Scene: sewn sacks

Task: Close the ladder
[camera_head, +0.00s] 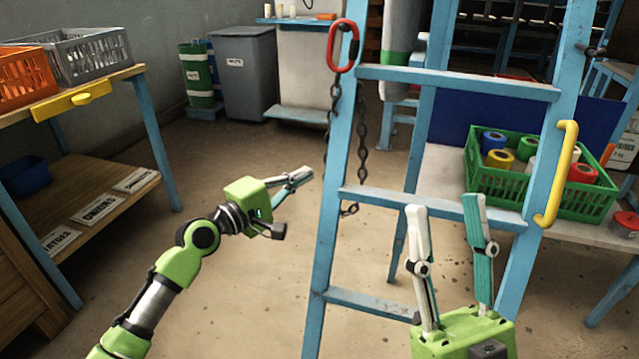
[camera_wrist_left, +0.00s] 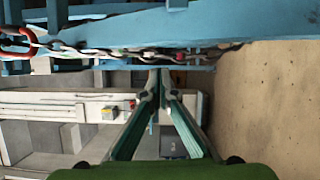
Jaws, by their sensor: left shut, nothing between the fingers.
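The blue ladder (camera_head: 448,83) stands upright in front of me, with its front and rear legs apart. A red carabiner (camera_head: 342,45) hangs at its upper left rail with a dark chain (camera_head: 362,150). A yellow handle (camera_head: 556,174) is on its right rail. My left gripper (camera_head: 300,177) is shut and empty, just left of the left rail and apart from it. In the left wrist view the ladder rail (camera_wrist_left: 190,28) and chain cross the top beyond the fingertips. My right gripper (camera_head: 446,205) is open and empty, pointing up in front of the lower rungs.
A green crate (camera_head: 505,183) with coloured rolls sits on a bench behind the ladder at right. A wooden table (camera_head: 115,78) with an orange basket (camera_head: 24,79) and a grey basket (camera_head: 84,55) stands at left. Grey bin (camera_head: 246,72) at the back. Floor between table and ladder is clear.

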